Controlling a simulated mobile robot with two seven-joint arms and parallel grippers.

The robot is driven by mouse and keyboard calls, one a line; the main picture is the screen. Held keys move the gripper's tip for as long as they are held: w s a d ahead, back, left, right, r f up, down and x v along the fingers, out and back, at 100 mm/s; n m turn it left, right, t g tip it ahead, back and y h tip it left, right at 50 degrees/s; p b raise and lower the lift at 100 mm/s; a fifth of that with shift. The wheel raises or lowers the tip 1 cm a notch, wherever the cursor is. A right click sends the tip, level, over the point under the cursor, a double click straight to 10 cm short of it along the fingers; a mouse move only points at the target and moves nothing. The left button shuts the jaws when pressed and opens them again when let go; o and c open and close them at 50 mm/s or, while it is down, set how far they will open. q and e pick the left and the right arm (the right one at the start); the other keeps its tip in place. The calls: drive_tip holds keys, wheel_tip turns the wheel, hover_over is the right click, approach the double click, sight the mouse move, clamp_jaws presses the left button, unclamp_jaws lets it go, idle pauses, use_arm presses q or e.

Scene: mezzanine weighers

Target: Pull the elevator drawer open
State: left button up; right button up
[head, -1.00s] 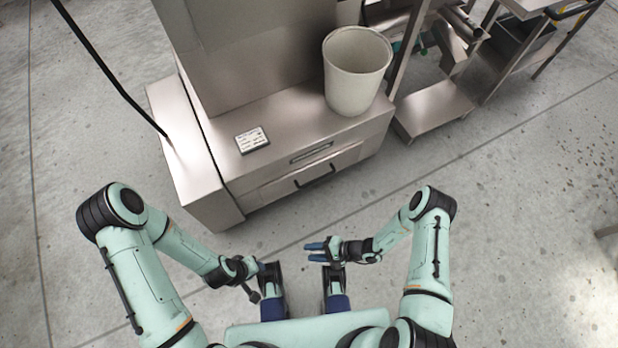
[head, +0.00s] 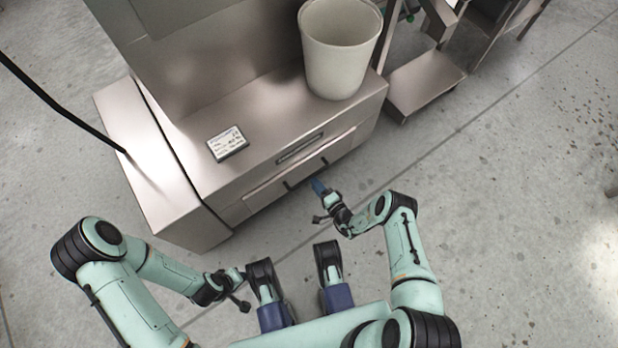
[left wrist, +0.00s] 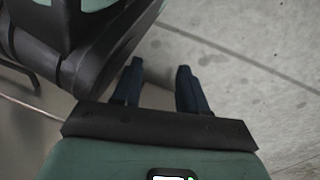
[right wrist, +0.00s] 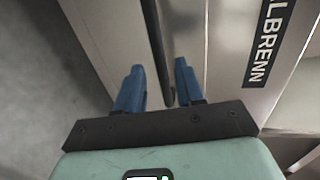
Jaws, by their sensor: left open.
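The elevator drawer (head: 262,196) is the low steel front of the cabinet, seen shut in the head view. Its dark handle (head: 289,185) is partly hidden by my right gripper (head: 318,186). In the right wrist view the handle (right wrist: 163,55) runs as a dark bar between the blue fingers of my right gripper (right wrist: 160,78). These fingers are open, with gaps beside the bar; whether the tips reach past it I cannot tell. My left gripper (left wrist: 158,78) is open and empty over bare floor, low beside my body.
A dark nameplate (head: 300,148) sits above the drawer. A steel bench with a low shelf (head: 424,82) is at the right. The concrete floor in front is clear.

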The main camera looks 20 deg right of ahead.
sight(310, 177)
drive_tip(key=b+x, duration=0.1)
drive_tip(key=x, duration=0.4)
drive_tip(key=shift+b, duration=0.4)
use_arm(q)
drive_tip(key=shift+g, duration=0.8)
drive_tip(key=s+f, duration=0.2)
drive_tip(key=s, duration=0.1)
drive_tip(key=s+f, duration=0.1)
drive_tip(key=shift+s+a, duration=0.25)
drive_tip(key=shift+a, duration=0.1)
use_arm(e)
clamp_jaws()
